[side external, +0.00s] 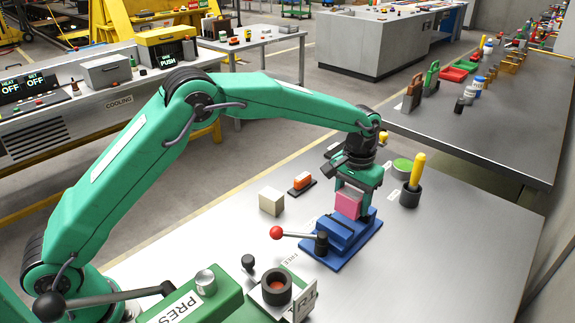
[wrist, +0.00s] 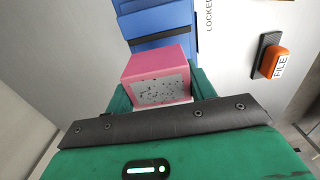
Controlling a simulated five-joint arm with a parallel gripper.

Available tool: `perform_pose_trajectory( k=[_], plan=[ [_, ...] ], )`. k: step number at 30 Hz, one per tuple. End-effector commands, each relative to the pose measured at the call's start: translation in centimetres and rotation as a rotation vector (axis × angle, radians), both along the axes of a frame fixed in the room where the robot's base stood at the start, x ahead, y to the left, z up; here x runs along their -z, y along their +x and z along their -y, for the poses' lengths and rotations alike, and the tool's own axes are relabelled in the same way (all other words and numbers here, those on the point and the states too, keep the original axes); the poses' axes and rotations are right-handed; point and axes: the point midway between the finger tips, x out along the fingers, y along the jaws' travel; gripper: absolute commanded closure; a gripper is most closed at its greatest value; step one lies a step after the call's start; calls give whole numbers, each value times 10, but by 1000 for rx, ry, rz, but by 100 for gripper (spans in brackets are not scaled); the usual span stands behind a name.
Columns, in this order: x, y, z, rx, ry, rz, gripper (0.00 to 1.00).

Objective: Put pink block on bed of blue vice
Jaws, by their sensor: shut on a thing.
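The pink block (side external: 347,205) is between the fingers of my gripper (side external: 350,192) in the side view, over the far end of the blue vice (side external: 345,240). My gripper is shut on the block. In the wrist view the pink block (wrist: 158,72) shows a speckled grey face, and the blue vice (wrist: 158,25) lies beyond it. Whether the block touches the vice bed cannot be told. The vice has a lever with a red knob (side external: 276,233) reaching left.
The table's right side is clear.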

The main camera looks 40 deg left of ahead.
Motion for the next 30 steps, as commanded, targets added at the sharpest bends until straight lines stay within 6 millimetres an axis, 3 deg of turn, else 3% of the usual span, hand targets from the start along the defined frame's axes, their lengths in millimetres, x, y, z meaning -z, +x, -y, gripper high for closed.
perform_pose_trajectory(
  k=[11, 22, 30],
  plan=[
    [6, 7, -6, 1, -1, 2, 80],
    [41, 7, -6, 1, 0, 1, 80],
    [45, 7, -6, 1, -1, 3, 80]
  ],
)
